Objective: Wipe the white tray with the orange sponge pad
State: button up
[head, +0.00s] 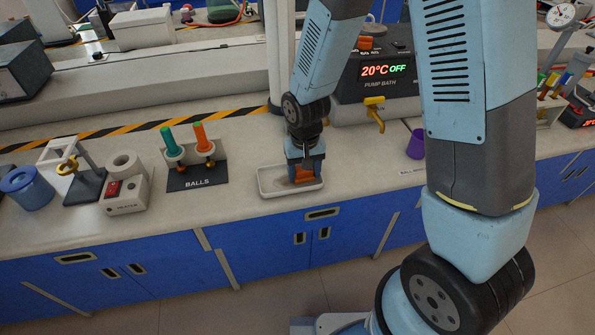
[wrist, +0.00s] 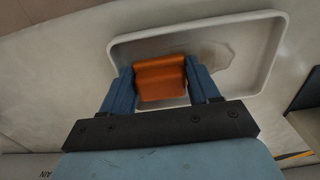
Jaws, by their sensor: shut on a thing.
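The white tray (head: 268,185) lies on the bench near its front edge, and its raised rim shows in the wrist view (wrist: 262,48). My gripper (head: 303,170) points down over the right half of the tray. It is shut on the orange sponge pad (wrist: 160,78), with one blue finger on each side. The pad sits inside the rim in both views; I cannot tell whether its underside touches the tray floor. A greyish-brown stain (wrist: 215,55) shows on the tray floor beside the pad. My gripper hides part of the tray.
Left of the tray stands the BALLS rack (head: 196,176) with a green and an orange handle. The pump bath (head: 378,85) with a yellow tap (head: 374,112) stands behind to the right. A purple cup (head: 416,144) is further right. Bare bench lies directly around the tray.

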aim_at(274, 184)
jog(key=shift+d, duration=0.35)
jog(key=shift+s+a, duration=0.35)
jog(key=shift+a, duration=1.1)
jog(key=shift+s+a, duration=0.3)
jog(key=shift+a, duration=1.15)
jog(key=shift+s+a, duration=0.35)
jog(key=shift+a, duration=1.1)
jog(key=shift+r, duration=3)
jog(key=shift+r, duration=0.1)
notch_tip(274, 184, up, 3)
jog(key=shift+f, duration=0.1)
